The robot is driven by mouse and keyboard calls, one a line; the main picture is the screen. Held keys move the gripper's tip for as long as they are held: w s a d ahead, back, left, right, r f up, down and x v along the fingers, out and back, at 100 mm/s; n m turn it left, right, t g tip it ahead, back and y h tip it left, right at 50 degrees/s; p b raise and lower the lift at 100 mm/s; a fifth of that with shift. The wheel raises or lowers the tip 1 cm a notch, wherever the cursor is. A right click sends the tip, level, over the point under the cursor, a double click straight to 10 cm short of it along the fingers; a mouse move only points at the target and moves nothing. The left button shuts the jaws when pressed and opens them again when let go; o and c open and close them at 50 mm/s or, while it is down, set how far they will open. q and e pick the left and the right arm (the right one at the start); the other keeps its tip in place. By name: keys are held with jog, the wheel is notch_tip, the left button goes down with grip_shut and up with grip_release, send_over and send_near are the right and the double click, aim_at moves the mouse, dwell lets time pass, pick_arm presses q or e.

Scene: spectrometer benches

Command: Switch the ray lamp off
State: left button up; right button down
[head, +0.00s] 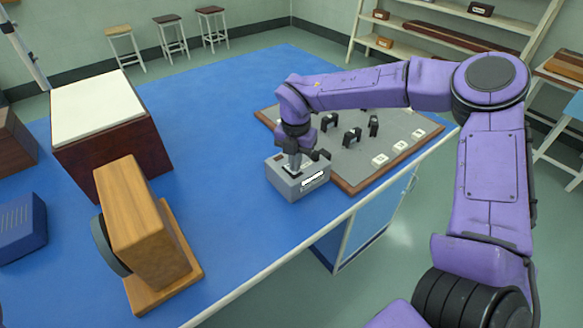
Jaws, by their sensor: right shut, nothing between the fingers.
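A small grey box (290,188) with a white label on its front stands on the blue bench top, near the bench's front edge. The label is too small to read, and I cannot tell if this box is the ray lamp or its switch unit. My right gripper (293,170) points down at the top of the grey box, shut and empty. Its fingertips are at or just above the box top; contact is unclear. The gripper hides part of the top, so any switch and its position cannot be made out. My left gripper is not in view.
A grey board (390,145) with a wooden rim, black pieces and white tiles lies right of the box. A wooden block device (150,225) on a base stands at left front. A white-topped dark box (100,105) stands behind it. The blue bench (225,140) between is clear.

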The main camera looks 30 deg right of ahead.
jog(key=shift+s+f, duration=0.1)
jog(key=shift+f, duration=0.25)
jog(key=shift+r, duration=0.1)
notch_tip(320, 180, up, 7)
jog(key=p, duration=0.5)
dwell(0.5)
